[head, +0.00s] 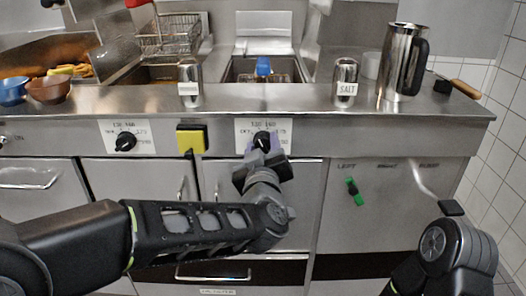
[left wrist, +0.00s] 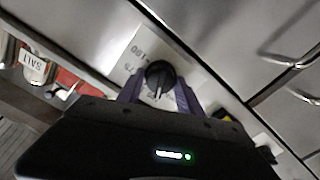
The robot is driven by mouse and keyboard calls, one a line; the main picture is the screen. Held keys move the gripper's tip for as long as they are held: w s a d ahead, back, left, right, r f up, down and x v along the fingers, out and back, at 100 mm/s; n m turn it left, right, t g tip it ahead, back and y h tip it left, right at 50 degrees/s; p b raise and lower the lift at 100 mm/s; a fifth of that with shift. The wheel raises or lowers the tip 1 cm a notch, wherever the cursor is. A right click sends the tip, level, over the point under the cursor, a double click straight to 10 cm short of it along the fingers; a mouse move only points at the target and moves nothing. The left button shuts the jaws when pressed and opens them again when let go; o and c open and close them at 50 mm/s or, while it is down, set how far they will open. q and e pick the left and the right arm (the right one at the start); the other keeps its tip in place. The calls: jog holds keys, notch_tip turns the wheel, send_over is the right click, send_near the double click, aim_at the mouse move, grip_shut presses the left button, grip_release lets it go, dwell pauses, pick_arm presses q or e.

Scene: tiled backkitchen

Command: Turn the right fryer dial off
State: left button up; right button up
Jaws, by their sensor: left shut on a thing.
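The right fryer dial (head: 262,138) is a black knob on a white scale plate (head: 279,127) on the steel front panel. It also shows in the left wrist view (left wrist: 160,74), with the plate (left wrist: 128,63) behind it. My left gripper (head: 262,150) is shut on the dial, its purple fingers on either side of it in the left wrist view (left wrist: 158,94). The fingers and wrist hide part of the dial and scale, so its exact setting is unclear. My right arm shows at the lower right, but its gripper does not.
The left fryer dial (head: 125,141) and a yellow square switch (head: 191,139) are to the left. On the counter edge stand two shakers, one the salt shaker (head: 345,84), and a steel jug (head: 402,62).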

pick_arm(q)
jog(key=n+b, duration=0.2)
jog(key=n, duration=0.2)
jog(key=shift+f+b, duration=0.2)
jog(key=shift+b, duration=0.1)
jog(key=shift+n+b, duration=0.65)
jog(key=shift+n, duration=0.75)
jog(key=shift+r, duration=0.1)
jog(key=o, duration=1.3)
jog(key=shift+o, duration=0.2)
